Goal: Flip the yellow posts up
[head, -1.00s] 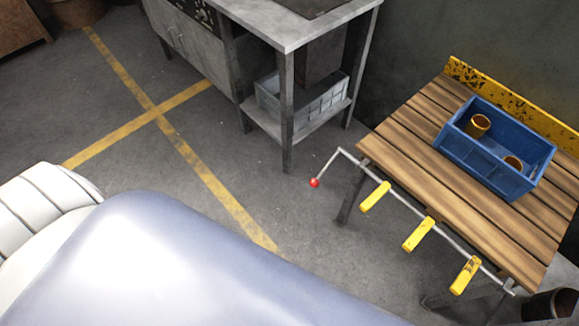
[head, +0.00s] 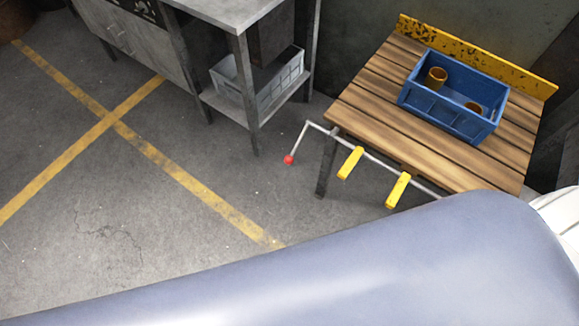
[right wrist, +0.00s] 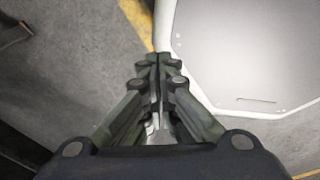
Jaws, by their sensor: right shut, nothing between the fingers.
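Two yellow posts show in the head view, a left one (head: 350,162) and a right one (head: 397,190). They sit on a thin metal rod (head: 372,158) along the front edge of a wooden slatted table (head: 380,98) and hang out and downward from it. The rod's left end bends to a red knob (head: 288,160). Anything farther right along the rod is hidden behind my own body. My right gripper (right wrist: 157,58) shows in the right wrist view, shut and empty, over the floor and away from the posts. My left gripper is not in view.
A blue crate (head: 440,111) with brown cups stands on the wooden table. A yellow backboard (head: 480,57) lines its rear. A grey metal bench (head: 235,18) with a grey crate on its lower shelf stands to the left. The floor (head: 190,150) between is clear, with yellow lines.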

